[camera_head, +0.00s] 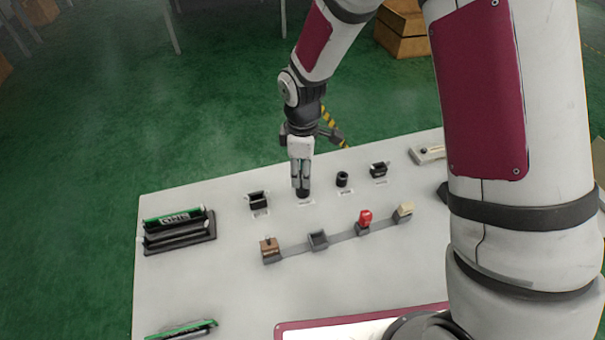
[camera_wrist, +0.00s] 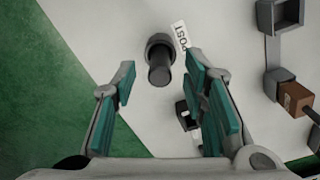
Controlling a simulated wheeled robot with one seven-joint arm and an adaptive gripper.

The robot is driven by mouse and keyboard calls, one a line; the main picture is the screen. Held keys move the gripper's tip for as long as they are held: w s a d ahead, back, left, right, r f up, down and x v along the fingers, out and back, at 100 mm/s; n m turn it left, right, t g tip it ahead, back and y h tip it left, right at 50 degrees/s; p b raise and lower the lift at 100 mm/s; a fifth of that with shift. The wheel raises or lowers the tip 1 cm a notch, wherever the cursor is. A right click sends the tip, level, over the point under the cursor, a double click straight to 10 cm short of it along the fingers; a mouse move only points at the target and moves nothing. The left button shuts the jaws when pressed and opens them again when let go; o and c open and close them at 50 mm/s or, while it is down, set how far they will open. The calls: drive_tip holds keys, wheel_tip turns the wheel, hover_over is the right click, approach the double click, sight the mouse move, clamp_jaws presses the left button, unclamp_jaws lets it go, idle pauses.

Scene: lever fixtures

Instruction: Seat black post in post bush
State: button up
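The black post (camera_wrist: 160,75) stands in the round black post bush (camera_wrist: 159,43), beside a label reading POST, in the wrist view. One end of the post points towards the camera; how deep it sits cannot be told. My gripper (camera_wrist: 160,80) is open, with one teal-padded finger on each side of the post and a visible gap to both. In the head view my gripper (camera_head: 302,190) points down over the bush (camera_head: 304,195) at the table's far side, and its fingers hide most of the post.
On the white table (camera_head: 230,290), a black square socket (camera_head: 258,201) is left of the gripper; a black round holder (camera_head: 342,179) and another socket (camera_head: 379,170) are right. A row with brown (camera_head: 268,250), grey (camera_head: 318,240), red (camera_head: 364,218) and cream (camera_head: 404,212) pieces lies nearer.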

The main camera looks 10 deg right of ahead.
wheel_tip(320, 180, up, 10)
idle(0.3)
idle(0.4)
drive_tip(key=s+d+r+m+t, duration=0.1)
drive_tip(key=s+d+r+m, duration=0.3)
drive_tip(key=r, duration=0.3)
drive_tip(key=s+d+r+m+t, duration=0.1)
drive_tip(key=s+d+r+m, duration=0.2)
drive_tip(key=s+d+r, duration=0.3)
drive_tip(key=s+d+r+m+t, duration=0.1)
drive_tip(key=s+d+r+m, duration=0.1)
drive_tip(key=s+m, duration=0.2)
drive_tip(key=s+d+r+m+t, duration=0.1)
drive_tip(key=s+d+r+m, duration=0.1)
drive_tip(key=s, duration=0.6)
drive_tip(key=r+m, duration=0.1)
drive_tip(key=m, duration=0.1)
drive_tip(key=shift+s+d+r+m+t, duration=0.15)
drive_tip(key=shift+s+r+m+t, duration=0.15)
drive_tip(key=shift+r+t, duration=0.1)
drive_tip(key=shift+w, duration=0.1)
